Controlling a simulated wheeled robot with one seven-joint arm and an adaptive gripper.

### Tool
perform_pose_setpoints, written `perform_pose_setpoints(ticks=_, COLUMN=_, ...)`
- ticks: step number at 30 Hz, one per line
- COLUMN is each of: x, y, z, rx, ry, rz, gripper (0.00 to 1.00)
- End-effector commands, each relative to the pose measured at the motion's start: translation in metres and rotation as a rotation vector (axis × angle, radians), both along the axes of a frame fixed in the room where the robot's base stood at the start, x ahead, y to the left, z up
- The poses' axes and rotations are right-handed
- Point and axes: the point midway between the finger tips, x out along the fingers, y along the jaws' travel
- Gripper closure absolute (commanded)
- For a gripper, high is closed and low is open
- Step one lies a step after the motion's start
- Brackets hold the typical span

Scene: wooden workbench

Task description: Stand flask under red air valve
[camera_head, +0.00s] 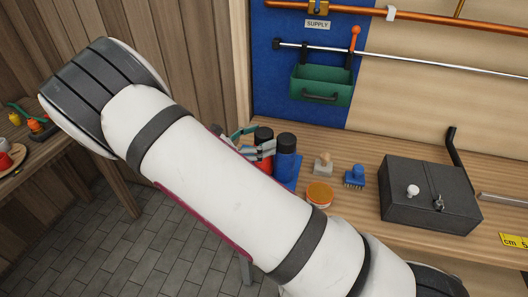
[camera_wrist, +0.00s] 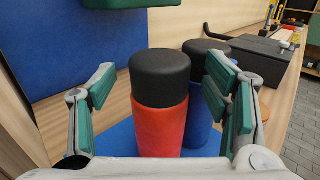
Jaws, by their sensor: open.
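A red flask with a black cap (camera_wrist: 161,115) stands upright on a blue mat (camera_wrist: 122,137) in the wrist view. My gripper (camera_wrist: 160,82) is open, with its green-padded fingers on either side of the red flask and gaps visible. A blue flask with a black cap (camera_wrist: 198,112) stands close behind it to the right. In the head view the blue flask (camera_head: 286,160) is clear, while the red flask (camera_head: 263,137) is partly hidden by my gripper (camera_head: 252,145). A valve with an orange-red handle (camera_head: 355,38) sits on the grey pipe (camera_head: 430,63) on the wall.
A green bin (camera_head: 320,86) hangs on the blue panel above the flasks. Right of them are a stamp (camera_head: 322,166), an orange-lidded jar (camera_head: 319,194), a blue brush (camera_head: 354,177) and a dark lockbox (camera_head: 425,205). A side table (camera_head: 70,165) stands left.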

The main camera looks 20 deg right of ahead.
Motion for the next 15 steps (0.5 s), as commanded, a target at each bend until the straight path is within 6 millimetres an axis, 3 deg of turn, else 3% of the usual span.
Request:
perform_pose_setpoints(ticks=5, x=0.0002, y=0.0000, z=-0.0003, rx=0.000, ry=0.000, rz=0.001, gripper=0.30)
perform_pose_setpoints(ticks=12, x=0.0002, y=0.0003, z=-0.0002, rx=0.000, ry=0.000, rz=0.001, gripper=0.84)
perform_pose_setpoints(ticks=14, x=0.0002, y=0.0003, z=-0.0002, rx=0.000, ry=0.000, rz=0.001, gripper=0.98)
perform_pose_setpoints(ticks=15, x=0.0002, y=0.0003, z=-0.0001, rx=0.000, ry=0.000, rz=0.001, gripper=1.00)
